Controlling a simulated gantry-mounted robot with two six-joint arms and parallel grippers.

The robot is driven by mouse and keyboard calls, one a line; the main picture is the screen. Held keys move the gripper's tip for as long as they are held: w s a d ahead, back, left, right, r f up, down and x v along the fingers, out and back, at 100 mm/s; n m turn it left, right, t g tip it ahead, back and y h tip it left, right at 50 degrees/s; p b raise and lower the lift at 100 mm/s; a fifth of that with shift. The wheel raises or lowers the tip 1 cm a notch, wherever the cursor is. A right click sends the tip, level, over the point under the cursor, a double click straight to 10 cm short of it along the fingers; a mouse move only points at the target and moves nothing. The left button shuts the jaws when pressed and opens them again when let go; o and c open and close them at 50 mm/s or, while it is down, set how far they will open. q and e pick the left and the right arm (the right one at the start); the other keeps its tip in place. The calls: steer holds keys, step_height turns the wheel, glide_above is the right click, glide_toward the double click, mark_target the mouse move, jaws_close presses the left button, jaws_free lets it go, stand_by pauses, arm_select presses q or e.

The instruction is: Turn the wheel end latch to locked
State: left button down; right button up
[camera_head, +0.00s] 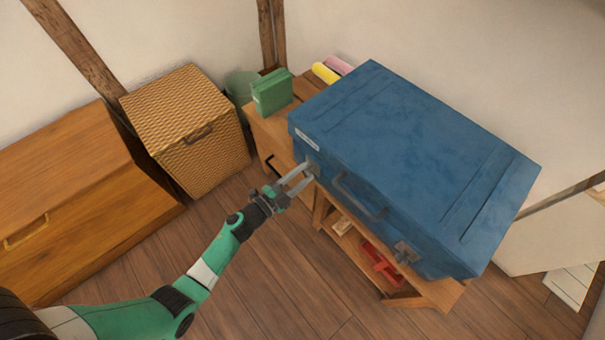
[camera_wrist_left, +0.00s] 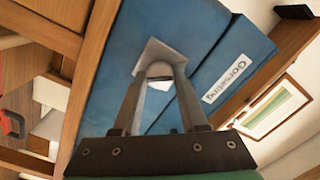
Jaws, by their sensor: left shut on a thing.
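The blue suitcase (camera_head: 410,150) lies flat and shut on a wooden stand, with a handle (camera_head: 358,198) on its front side. One latch (camera_head: 311,163) is at the left end of that side; another latch (camera_head: 406,252) is at the right end. No wheels show, so I cannot tell which end is the wheel end. My left gripper (camera_head: 306,174) is at the left latch. In the left wrist view its fingertips (camera_wrist_left: 160,72) are shut on that latch, in front of its pale metal plate (camera_wrist_left: 152,51). The fingers hide most of the latch, and its setting is unclear. My right gripper is out of view.
The stand (camera_head: 431,296) has a lower shelf with a red thing (camera_head: 381,264) on it. A green box (camera_head: 272,92) and yellow and pink rolls (camera_head: 325,73) are behind. A wicker hamper (camera_head: 185,120) and wooden chest (camera_head: 70,190) stand left. The floor in front is clear.

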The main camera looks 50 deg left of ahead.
arm_select(q)
steer(key=m, duration=0.3)
steer(key=shift+f+m, duration=0.1)
steer(key=shift+m, duration=0.2)
steer(key=shift+m+b, duration=0.45)
steer(key=shift+m, duration=1.25)
steer(key=shift+c, duration=2.4)
jaws_free()
steer(key=s+p, duration=0.3)
steer(key=s, duration=0.8)
steer(key=shift+s, duration=0.3)
